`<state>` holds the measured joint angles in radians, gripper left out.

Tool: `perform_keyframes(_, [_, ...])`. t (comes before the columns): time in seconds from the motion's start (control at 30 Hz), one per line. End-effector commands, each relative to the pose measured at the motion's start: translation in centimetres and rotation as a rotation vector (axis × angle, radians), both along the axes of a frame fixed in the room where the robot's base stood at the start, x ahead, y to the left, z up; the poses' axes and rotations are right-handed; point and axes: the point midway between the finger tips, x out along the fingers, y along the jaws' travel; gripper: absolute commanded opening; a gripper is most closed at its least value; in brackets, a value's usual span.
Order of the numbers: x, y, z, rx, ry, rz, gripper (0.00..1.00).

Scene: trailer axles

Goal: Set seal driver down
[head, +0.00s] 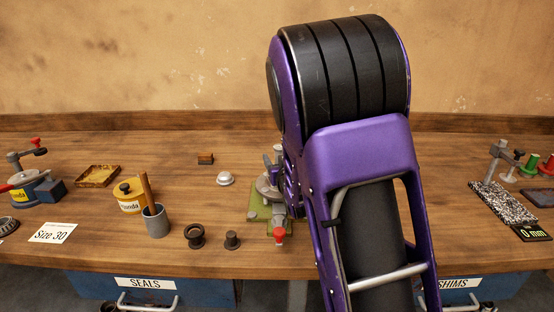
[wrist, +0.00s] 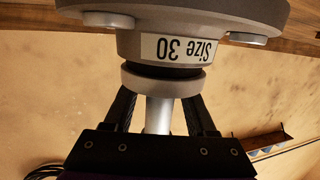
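In the wrist view a smooth grey stem (wrist: 159,115) with a wider grey collar (wrist: 163,82), which looks like the seal driver, stands between the two dark fingers of my gripper (wrist: 160,102). The fingertips run behind the collar, so their contact with the stem is hidden. Narrow gaps show beside the visible stem. Beyond the collar are a dark band and a wide grey round body (wrist: 185,20) with a "Size 30" label (wrist: 178,50). I cannot tell whether the collar touches that body.
A green-based fixture (head: 258,213) with a red knob stands left of my arm. Left of it are a dark ring (head: 195,236), a small dark flanged piece (head: 232,240), a grey cup (head: 155,222) and a yellow tin (head: 129,195). A "Size 30" card (head: 52,232) lies farther left.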

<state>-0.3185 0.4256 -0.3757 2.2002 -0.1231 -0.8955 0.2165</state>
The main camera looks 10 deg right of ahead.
Motion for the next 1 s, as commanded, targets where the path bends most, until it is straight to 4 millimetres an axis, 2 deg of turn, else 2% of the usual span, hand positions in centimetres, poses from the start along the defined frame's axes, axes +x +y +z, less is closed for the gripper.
perform_keyframes(0.4, [-0.1, 0.0, 0.4, 0.0, 0.001, 0.0, 0.61])
perform_keyframes(0.57, [-2.9, -0.2, 0.7, 0.003, 0.0, -0.001, 0.61])
perform_keyframes(0.83, [-9.1, -0.5, 1.6, 0.004, 0.0, -0.002, 0.61])
perform_keyframes(1.0, [-10.8, -0.5, 1.8, 0.002, -0.001, 0.0, 0.61])
